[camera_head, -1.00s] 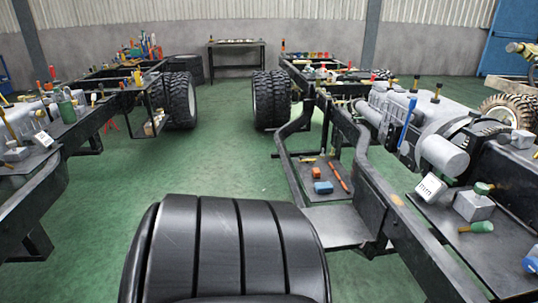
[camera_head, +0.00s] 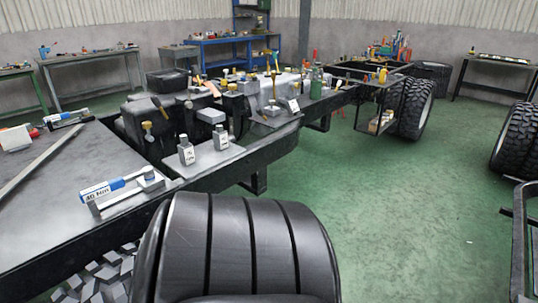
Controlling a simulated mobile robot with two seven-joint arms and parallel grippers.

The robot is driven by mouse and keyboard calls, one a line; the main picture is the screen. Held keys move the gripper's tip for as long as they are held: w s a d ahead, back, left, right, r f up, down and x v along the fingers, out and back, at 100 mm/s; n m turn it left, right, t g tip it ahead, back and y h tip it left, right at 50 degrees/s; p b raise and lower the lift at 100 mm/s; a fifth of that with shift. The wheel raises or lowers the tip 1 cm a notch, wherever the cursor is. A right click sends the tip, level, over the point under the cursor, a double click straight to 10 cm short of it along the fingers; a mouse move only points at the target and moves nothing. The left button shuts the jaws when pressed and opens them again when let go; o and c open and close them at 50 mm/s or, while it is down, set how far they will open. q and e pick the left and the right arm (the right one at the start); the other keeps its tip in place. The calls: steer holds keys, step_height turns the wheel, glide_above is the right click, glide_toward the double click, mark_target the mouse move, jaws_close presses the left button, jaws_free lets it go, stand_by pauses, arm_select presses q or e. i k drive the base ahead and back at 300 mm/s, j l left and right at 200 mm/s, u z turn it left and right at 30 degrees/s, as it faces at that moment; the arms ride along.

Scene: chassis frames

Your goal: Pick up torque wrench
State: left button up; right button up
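A blue-handled tool with a white label that seems to read 40 Nm, which looks like a torque wrench (camera_head: 118,187), lies at the left on the dark flat chassis surface (camera_head: 55,205). Its silver end points right, and it sits on or beside a grey holder whose shape is hard to make out. A second, similar blue and silver tool (camera_head: 66,119) lies farther back on the same surface. Neither of my grippers shows in this view, so nothing is seen touching either tool.
Two small grey bottles (camera_head: 186,150) stand on a plate right of the near tool. A long grey bar (camera_head: 38,160) and a white box (camera_head: 15,138) lie at left. Workbenches (camera_head: 90,60) line the wall. Green floor (camera_head: 400,220) is open at right.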

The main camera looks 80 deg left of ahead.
mark_target(100, 190)
steer(key=u, duration=3.75)
steer(key=i+j+z, duration=0.15)
steer(key=i+j, duration=0.2)
steer(key=z, duration=5)
steer(key=l+z, duration=0.2)
steer(key=k+j, duration=0.05)
